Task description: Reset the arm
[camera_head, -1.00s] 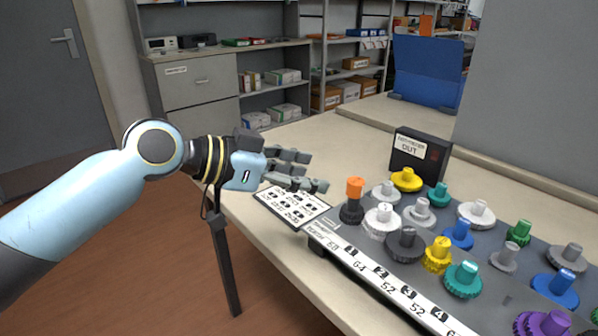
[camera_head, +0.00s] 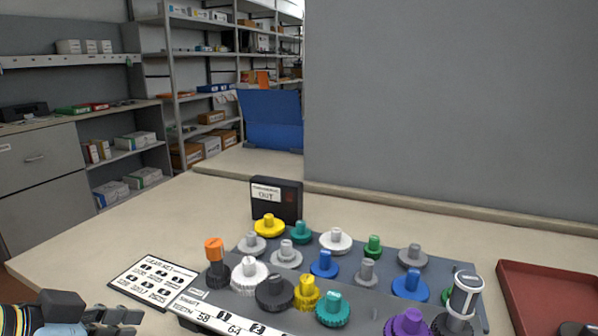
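My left gripper (camera_head: 118,322) is at the bottom left edge, partly cut off by the frame. Its grey fingers look apart with nothing between them. It is in front of the white printed card (camera_head: 153,283), left of the gear board. My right gripper is not in view. The task names no object.
A grey board (camera_head: 215,299) holds several coloured gears, including an orange-topped one (camera_head: 215,262) and a tall grey-and-white one (camera_head: 463,298). A black OUT box (camera_head: 276,200) stands behind it. A red tray (camera_head: 545,278) is at right.

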